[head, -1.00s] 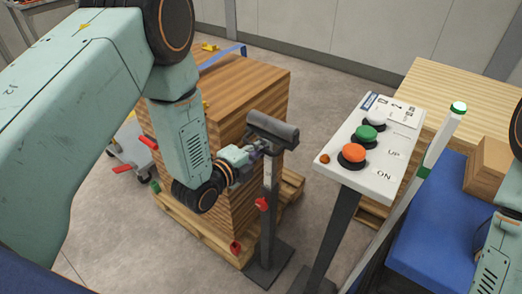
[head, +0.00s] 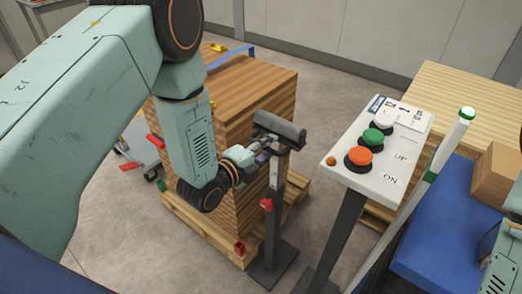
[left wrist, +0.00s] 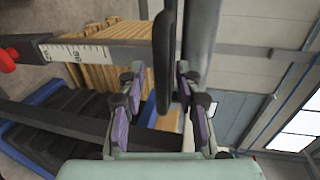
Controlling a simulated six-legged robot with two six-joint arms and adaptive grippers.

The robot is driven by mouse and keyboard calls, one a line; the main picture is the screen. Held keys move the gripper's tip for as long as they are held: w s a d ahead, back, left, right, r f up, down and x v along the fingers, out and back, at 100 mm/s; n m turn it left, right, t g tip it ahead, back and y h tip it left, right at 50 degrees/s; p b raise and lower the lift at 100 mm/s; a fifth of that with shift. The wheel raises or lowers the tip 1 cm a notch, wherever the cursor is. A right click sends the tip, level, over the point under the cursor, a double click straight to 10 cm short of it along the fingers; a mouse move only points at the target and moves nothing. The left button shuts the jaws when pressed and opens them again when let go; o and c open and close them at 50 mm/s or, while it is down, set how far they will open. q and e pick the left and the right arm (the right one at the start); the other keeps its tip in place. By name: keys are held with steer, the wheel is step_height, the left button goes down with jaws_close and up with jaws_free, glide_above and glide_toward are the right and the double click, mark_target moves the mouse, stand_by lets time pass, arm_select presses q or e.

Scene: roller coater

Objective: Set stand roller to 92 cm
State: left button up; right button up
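The stand roller has a dark grey roller (head: 279,129) on top of an upright post (head: 273,215), with a red knob (head: 266,204) on the post and a flat base on the floor. My left gripper (head: 264,155) is just below the roller, at the top of the post. In the left wrist view its purple-padded fingers (left wrist: 158,100) are apart, with a dark upright plate (left wrist: 165,50) of the roller head between them. I cannot tell whether they touch it. The post shows a white scale (left wrist: 75,52), its digits not clearly legible. My right gripper is out of view.
A stack of wooden boards (head: 235,105) on a pallet (head: 205,237) stands behind the roller. A control panel (head: 388,185) with white, green and orange buttons is to the right. A blue surface (head: 440,225) with a cardboard box (head: 497,176) lies farther right.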

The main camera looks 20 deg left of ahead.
arm_select(q)
steer(key=v, duration=1.1)
steer(key=shift+s, duration=0.35)
steer(key=shift+a+r, duration=0.15)
steer(key=s+a+f+n+g+y, duration=0.25)
steer(key=s+f+n+g, duration=0.55)
steer(key=f+n, duration=0.6)
steer(key=s+f+n+g+y, duration=0.1)
steer(key=s+f+n+g, duration=0.2)
steer(key=s, duration=0.6)
steer(key=s+f+n+g+y, duration=0.2)
steer(key=s+n, duration=0.3)
steer(key=s, duration=0.5)
steer(key=shift+s+a+f+g, duration=0.2)
steer(key=shift+f+g, duration=0.3)
steer(key=shift+g, duration=0.3)
